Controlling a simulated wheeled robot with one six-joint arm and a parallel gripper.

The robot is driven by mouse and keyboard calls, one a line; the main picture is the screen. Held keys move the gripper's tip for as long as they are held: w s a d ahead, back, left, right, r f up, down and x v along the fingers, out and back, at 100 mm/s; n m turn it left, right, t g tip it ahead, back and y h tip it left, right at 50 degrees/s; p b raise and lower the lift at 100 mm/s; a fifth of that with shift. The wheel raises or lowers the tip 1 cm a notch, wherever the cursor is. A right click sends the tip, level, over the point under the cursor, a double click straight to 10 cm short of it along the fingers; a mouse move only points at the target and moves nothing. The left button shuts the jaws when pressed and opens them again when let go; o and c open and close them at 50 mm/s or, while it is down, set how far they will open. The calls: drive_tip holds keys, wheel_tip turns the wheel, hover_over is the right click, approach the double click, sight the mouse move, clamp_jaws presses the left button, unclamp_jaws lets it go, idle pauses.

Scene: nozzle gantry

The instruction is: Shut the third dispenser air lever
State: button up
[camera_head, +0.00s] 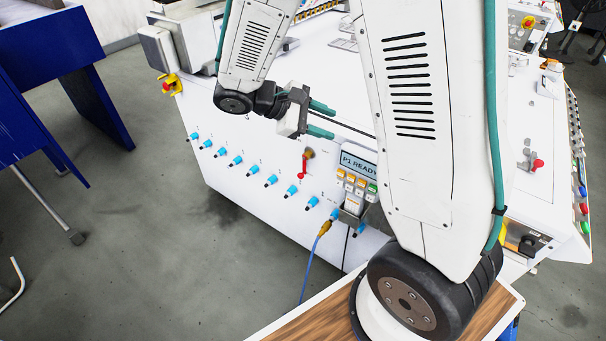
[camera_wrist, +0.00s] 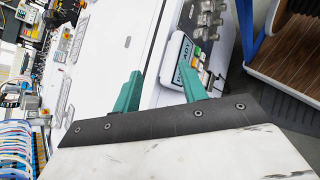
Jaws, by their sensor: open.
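My gripper (camera_head: 328,119) is open and empty, its two teal fingers spread above the white machine's front edge; they also show in the wrist view (camera_wrist: 161,80). A red lever (camera_head: 302,168) hangs down from a brass-coloured fitting (camera_head: 309,153) on the front panel, below and left of my fingers and apart from them. Several small blue fittings (camera_head: 236,160) run in a slanting row along this panel; their marks are too small to read. I cannot tell which part is the third air lever. The red lever does not show clearly in the wrist view.
A display unit (camera_head: 357,163) reading "P1 READY", with coloured buttons, stands right of the red lever; it also shows in the wrist view (camera_wrist: 186,52). A blue cable (camera_head: 313,260) hangs below. Grey floor (camera_head: 120,230) lies free at left.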

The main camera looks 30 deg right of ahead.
drive_tip(key=w+f+n+t+h, duration=0.2)
drive_tip(key=w+f+n+h, duration=0.25)
drive_tip(key=w+f, duration=0.35)
drive_tip(key=n+t, duration=0.3)
drive_tip(key=n, duration=0.1)
hover_over(299, 177)
drive_tip(key=s+a, duration=0.3)
drive_tip(key=s, duration=0.1)
wheel_tip(299, 177, down, 8)
drive_tip(key=f+n+t, duration=0.2)
drive_tip(key=f, duration=0.3)
drive_tip(key=w+a+f+n+t, duration=0.1)
drive_tip(key=f+n+t, duration=0.1)
drive_tip(key=f, duration=0.3)
drive_tip(key=a+f+n+t+h, duration=0.1)
drive_tip(key=f+n+t, duration=0.1)
drive_tip(key=f, duration=0.3)
drive_tip(key=shift+w+n, duration=0.35)
drive_tip(key=shift+w, duration=0.05)
drive_tip(key=shift+w+d+f, duration=0.1)
drive_tip(key=shift+d+f, duration=0.1)
drive_tip(key=x, duration=0.7)
clamp_jaws()
